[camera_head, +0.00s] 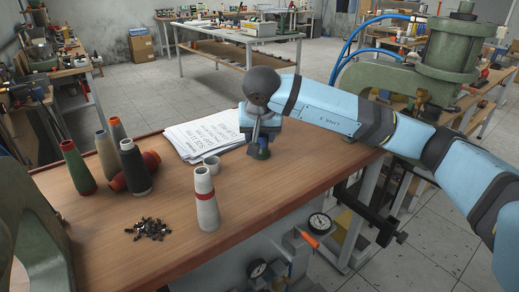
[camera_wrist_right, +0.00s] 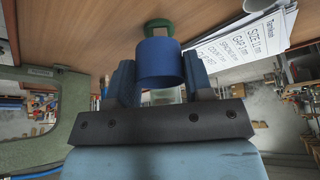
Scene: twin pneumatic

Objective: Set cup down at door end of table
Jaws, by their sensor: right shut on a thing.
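My right gripper (camera_head: 256,142) points down over the table (camera_head: 165,228), near its right edge by the papers. It is shut on a blue cylindrical thing, seemingly the cup (camera_wrist_right: 159,62), which sits between the two fingers in the right wrist view. A green piece (camera_wrist_right: 158,27) shows just past the blue cylinder, and also below the gripper in the head view (camera_head: 263,154). I cannot tell whether it belongs to the cup, or whether the cup touches the table. My left gripper is not in view.
Printed sheets (camera_head: 205,132) lie left of the gripper. A small pale ring-like thing (camera_head: 211,164) and a white cone with a red band (camera_head: 206,200) stand nearby. Several thread cones (camera_head: 134,165) and a dark pile (camera_head: 150,229) are at left. A green press (camera_head: 440,60) stands behind my arm.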

